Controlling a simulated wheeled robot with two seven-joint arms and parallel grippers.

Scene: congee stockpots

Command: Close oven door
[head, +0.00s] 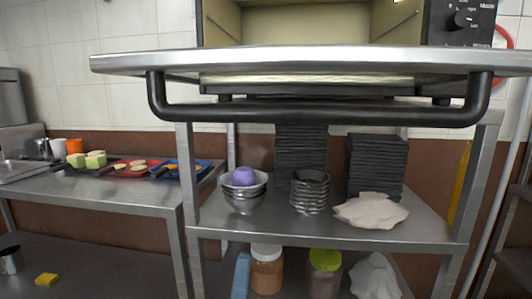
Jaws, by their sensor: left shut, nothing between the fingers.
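The oven (315,22) stands on a metal stand at the top centre, its lit, cream-coloured inside showing at the top edge of the head view. Its door (310,62) is open and lies about level, its metal edge reaching out toward me across the picture. A black bar handle (320,115) hangs below the door's near edge and spans most of its width. I make out neither of my grippers in this view, and nothing visible touches the door or the handle.
The control panel (461,20) is right of the oven. Below, the stand's shelf (270,225) holds bowls, dark stacked trays and a cloth; jars stand lower. A steel table (110,190) with food trays is at left. A metal rack stands at far right.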

